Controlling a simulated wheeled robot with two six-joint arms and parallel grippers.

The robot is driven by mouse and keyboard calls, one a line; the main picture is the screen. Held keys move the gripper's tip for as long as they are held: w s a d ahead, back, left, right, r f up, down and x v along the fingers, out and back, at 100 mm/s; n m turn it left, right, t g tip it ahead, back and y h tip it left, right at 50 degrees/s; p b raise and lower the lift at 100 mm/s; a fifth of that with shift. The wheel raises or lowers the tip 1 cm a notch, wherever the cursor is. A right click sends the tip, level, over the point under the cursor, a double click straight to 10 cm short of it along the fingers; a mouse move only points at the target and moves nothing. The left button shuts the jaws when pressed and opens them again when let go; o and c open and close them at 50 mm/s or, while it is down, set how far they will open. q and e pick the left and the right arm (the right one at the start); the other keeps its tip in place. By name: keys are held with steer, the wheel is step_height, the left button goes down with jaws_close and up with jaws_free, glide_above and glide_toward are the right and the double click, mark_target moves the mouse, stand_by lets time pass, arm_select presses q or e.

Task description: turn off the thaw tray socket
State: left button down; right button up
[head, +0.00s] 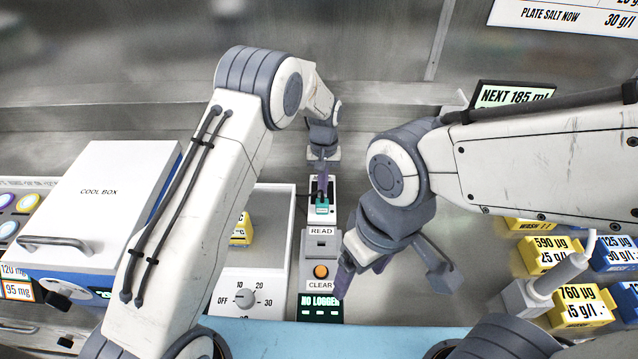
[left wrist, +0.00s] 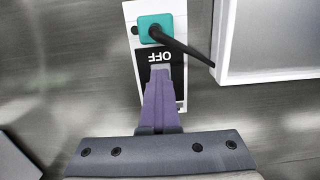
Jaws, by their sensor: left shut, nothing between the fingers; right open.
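A narrow white and black socket (head: 331,184) stands at the back middle of the counter, with a teal plug (head: 322,206) in it. In the left wrist view the socket (left wrist: 180,88) has an upside-down "OFF" mark beside the teal plug (left wrist: 155,27), and a black cord runs from the plug. My left gripper (head: 322,176) is shut and empty over the socket; its purple fingertips (left wrist: 159,73) lie over the black face by the "OFF" mark. They hide part of the face, and I cannot tell whether they touch it. My right gripper (head: 362,276) is open and empty, nearer the front.
A white-rimmed tray (head: 290,215) is left of the socket, partly behind my left arm. A READ/CLEAR logger box (head: 320,247) stands in front of the socket. A cool box (head: 105,195) is at left, a dial (head: 240,298) at front, yellow boxes (head: 545,256) at right.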

arm_select(q)
steer(key=shift+w+f, duration=0.3)
steer(key=shift+w, duration=0.45)
steer(key=shift+a+r, duration=0.1)
steer(key=shift+r+p, duration=0.4)
steer(key=shift+p, duration=0.05)
step_height(320, 180, up, 5)
steer(key=p, duration=0.2)
steer(key=shift+w+f+p, duration=0.15)
steer(key=shift+f+p, duration=0.05)
steer(key=shift+p, duration=0.1)
step_height(320, 180, up, 9)
steer(key=b, duration=0.2)
steer(key=shift+w, duration=0.3)
